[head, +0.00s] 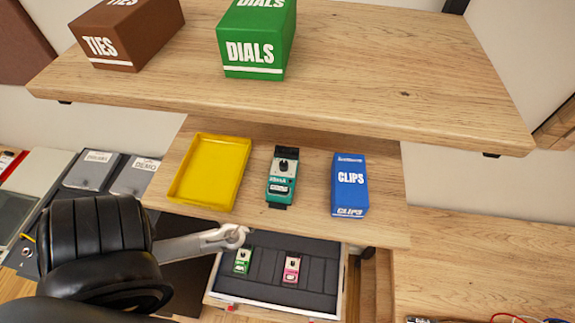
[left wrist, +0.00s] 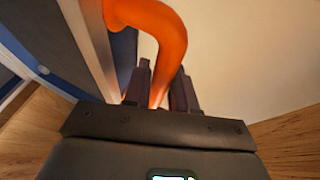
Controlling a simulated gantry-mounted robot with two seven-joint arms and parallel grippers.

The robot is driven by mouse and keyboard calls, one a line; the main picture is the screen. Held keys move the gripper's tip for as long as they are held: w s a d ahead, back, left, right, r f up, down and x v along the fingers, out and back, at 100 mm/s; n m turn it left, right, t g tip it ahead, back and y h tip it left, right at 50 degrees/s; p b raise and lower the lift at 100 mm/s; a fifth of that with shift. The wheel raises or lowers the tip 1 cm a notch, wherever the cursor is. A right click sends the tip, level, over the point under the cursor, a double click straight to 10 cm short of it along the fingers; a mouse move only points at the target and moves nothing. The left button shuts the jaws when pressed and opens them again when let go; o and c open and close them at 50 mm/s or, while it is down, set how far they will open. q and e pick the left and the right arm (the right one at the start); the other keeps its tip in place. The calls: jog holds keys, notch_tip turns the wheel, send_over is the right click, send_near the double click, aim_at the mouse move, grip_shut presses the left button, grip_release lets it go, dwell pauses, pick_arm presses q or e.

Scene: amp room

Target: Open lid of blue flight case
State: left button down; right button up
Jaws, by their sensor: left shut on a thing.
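In the left wrist view my left gripper (left wrist: 162,84) is shut on a thick orange curved handle (left wrist: 160,22). The handle arches between the two dark fingers. How far the lid stands open cannot be told. In the head view the case and the left gripper's fingers do not show; only my black left arm is there at lower left. My right gripper is in neither view.
In the head view an upper wooden shelf (head: 330,85) holds a brown box (head: 130,30) and a green box (head: 256,38). A lower shelf (head: 310,170) holds a yellow tray (head: 240,146), teal pedal (head: 283,180) and blue clips box (head: 350,187). An open drawer (head: 262,285) lies below.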

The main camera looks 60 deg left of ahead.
pick_arm(q)
jog(key=shift+s+d, duration=0.6)
jog(key=shift+d, duration=0.15)
jog(key=shift+f, duration=0.1)
jog(key=c, duration=1)
grip_release()
jog(key=v, duration=1)
jog(key=shift+s+d, duration=0.2)
jog(key=shift+s, duration=0.15)
